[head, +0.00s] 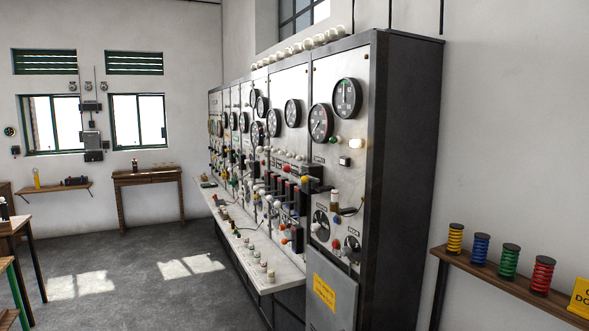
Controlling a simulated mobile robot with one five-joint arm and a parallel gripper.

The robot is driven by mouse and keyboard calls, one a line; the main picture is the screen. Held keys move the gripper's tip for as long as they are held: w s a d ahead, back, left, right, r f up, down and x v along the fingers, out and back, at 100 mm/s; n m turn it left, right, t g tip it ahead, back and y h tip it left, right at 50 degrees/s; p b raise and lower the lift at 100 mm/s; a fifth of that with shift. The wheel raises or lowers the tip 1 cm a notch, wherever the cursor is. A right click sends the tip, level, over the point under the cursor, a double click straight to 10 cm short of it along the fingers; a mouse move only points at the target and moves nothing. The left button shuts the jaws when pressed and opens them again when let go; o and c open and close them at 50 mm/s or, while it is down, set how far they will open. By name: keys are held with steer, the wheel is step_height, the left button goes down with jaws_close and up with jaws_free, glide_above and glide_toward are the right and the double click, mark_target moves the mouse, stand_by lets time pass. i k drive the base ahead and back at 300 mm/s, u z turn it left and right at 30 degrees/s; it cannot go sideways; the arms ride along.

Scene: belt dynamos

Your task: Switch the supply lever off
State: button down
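A long switchboard (338,178) of pale panels in a dark frame runs along the right wall. Its panels carry round dial gauges (320,123), lamps, coloured knobs and switch handles. A bank of dark switches (290,194) with red and pale tops sits mid-panel. A dark handle (350,210) sticks out on the nearest panel, beside a pale cylinder. I cannot tell which of these is the supply lever or its position; labels are too small to read. My gripper is not in view.
A pale ledge (240,246) with small knobs juts out along the board's foot. A shelf (500,278) with coloured coils is at the right. A wooden table (148,182) stands at the back, and tables at the left edge. The grey floor (130,270) between is clear.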

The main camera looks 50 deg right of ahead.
mark_target(286, 168)
steer(key=z, duration=0.4)
steer(key=i, duration=1.4)
steer(key=u, duration=0.55)
